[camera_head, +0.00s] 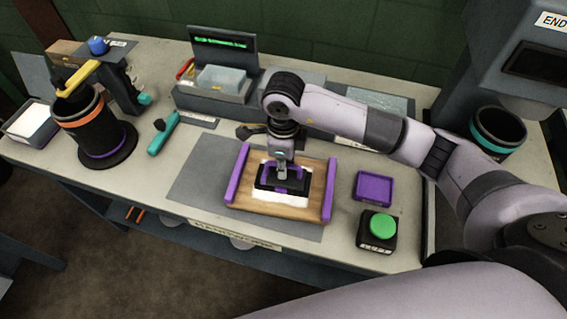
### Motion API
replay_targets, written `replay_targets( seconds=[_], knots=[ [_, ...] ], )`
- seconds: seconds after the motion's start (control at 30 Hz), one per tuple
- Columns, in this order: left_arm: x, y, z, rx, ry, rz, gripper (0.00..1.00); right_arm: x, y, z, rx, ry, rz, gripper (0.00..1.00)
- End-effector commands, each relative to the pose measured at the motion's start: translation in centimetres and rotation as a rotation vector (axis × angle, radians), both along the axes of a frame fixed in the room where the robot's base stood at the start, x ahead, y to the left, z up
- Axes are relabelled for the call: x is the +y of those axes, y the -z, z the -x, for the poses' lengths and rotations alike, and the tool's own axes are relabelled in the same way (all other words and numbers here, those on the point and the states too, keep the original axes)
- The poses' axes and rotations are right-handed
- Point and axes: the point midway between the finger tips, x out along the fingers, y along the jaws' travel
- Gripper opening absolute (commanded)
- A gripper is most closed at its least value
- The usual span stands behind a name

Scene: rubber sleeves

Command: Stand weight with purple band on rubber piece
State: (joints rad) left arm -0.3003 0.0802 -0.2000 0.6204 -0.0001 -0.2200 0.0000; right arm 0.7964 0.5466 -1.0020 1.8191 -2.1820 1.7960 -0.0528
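A black weight with a purple band (268,184) stands on a white piece (279,197), which looks like the rubber piece. The white piece lies on a wooden board (314,182) between two purple side rails. My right gripper (283,173) points straight down at the middle of the weight, with its fingertips at the weight's top. The picture is too small to tell whether the fingers are closed on it. The gripper hides part of the weight. My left gripper is not in view.
A purple tray (374,187) and a black box with a green button (383,226) are right of the board. A black cylinder with an orange band (92,130) stands at the left, near a teal-handled tool (163,134). A grey bin (215,92) stands behind.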

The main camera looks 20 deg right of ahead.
Motion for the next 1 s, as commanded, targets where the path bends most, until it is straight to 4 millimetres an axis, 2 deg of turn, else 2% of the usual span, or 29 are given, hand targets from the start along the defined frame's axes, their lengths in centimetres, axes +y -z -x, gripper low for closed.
replay_targets(
  seconds=[0.13,0.5,0.57,0.67,1.0],
  knots=[
    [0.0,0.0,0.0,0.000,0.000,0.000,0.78,0.0,0.0,0.0,0.000,0.000,0.000,0.30],
    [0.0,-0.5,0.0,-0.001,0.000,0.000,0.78,0.0,-0.5,0.0,0.000,0.000,0.000,0.30],
    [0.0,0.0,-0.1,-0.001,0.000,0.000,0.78,0.0,-0.8,-0.1,-0.004,0.000,0.000,0.30],
    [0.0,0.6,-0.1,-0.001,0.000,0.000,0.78,0.0,-2.5,-0.2,-0.007,-0.001,-0.001,0.30],
    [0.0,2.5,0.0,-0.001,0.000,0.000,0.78,0.0,-9.9,-0.1,-0.006,-0.001,0.000,0.30]
  ],
)
